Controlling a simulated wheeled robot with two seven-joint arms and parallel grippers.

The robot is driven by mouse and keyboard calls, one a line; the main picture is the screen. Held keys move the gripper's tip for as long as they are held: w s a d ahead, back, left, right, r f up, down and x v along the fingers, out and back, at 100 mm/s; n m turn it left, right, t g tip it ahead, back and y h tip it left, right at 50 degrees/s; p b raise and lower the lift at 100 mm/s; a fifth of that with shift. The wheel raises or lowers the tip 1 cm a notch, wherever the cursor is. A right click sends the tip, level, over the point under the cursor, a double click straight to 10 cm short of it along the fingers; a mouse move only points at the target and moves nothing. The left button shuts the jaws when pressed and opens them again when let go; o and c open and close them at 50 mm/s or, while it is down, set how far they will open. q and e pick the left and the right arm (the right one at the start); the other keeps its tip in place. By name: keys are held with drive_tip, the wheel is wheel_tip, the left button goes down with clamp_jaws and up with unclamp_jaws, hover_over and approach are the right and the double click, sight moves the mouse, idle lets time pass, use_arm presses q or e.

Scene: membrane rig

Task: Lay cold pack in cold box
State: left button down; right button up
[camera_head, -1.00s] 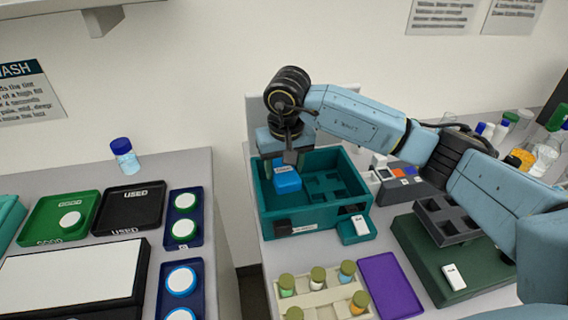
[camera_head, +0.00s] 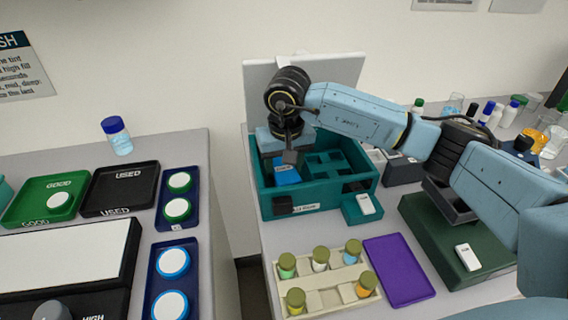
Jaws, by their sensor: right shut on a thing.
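The cold box (camera_head: 318,199) is a teal open box on the right-hand bench, with its pale lid (camera_head: 338,78) standing up behind it. The blue cold pack (camera_head: 287,176) is inside the box's left part, below the rim. My right gripper (camera_head: 286,160) points down into the box and is shut on the pack; its fingertips are partly hidden. I cannot tell whether the pack touches the box floor. My left gripper is not in view.
Empty compartments (camera_head: 328,165) fill the box's right part. A rack of capped vials (camera_head: 325,283) and a purple mat (camera_head: 399,268) lie in front. A gap separates this bench from the left one, which holds the GOOD tray (camera_head: 38,203) and USED tray (camera_head: 122,183).

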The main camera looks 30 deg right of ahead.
drive_tip(key=o, duration=1)
drive_tip(key=shift+r, duration=0.1)
wheel_tip(320, 180, up, 13)
drive_tip(key=s, duration=0.1)
drive_tip(key=shift+s+p, duration=0.3)
drive_tip(key=shift+p, duration=0.05)
drive_tip(key=shift+r, duration=0.1)
